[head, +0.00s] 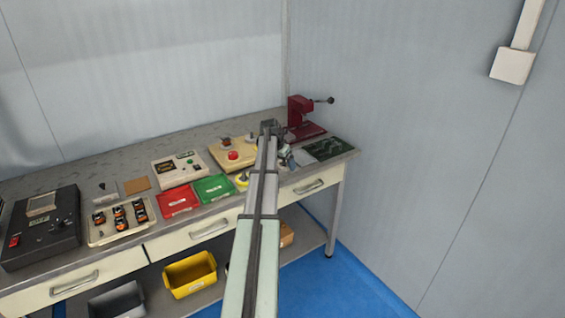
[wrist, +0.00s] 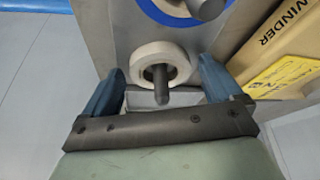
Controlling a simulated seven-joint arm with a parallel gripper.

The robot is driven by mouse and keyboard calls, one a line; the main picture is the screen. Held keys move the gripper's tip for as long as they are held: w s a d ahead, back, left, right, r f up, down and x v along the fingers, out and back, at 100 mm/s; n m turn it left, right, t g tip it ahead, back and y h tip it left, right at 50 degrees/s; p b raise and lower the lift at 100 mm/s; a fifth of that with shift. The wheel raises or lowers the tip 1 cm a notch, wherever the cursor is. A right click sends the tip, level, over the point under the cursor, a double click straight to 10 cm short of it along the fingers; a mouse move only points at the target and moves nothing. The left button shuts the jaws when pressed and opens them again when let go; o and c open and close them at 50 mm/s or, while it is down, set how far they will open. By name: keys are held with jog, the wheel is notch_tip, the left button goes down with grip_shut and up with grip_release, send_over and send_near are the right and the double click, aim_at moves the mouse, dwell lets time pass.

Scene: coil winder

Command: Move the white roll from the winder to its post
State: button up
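The white roll (wrist: 143,66) sits around a dark peg (wrist: 161,85) in the wrist view, and the peg's end sticks out through its hole. My gripper (wrist: 166,80) is open, with one blue finger on each side of the roll and a visible gap on both sides. The tan winder (wrist: 275,45), with its lettering, is at the right of the wrist view. In the head view the winder (head: 222,160) shows a red button, and my arm hides part of its right side. My gripper (head: 286,155) is small there, and the roll cannot be made out.
Another dark peg (wrist: 208,7) with a blue ring around its base is at the top of the wrist view. In the head view a red press (head: 298,115) and a dark green mat (head: 328,148) are at right. Red (head: 178,200) and green (head: 213,188) trays lie left of my arm.

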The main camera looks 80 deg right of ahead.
jog(key=shift+o, duration=0.5)
jog(key=v, duration=1.3)
jog(key=shift+r, duration=0.45)
jog(key=shift+a, duration=0.1)
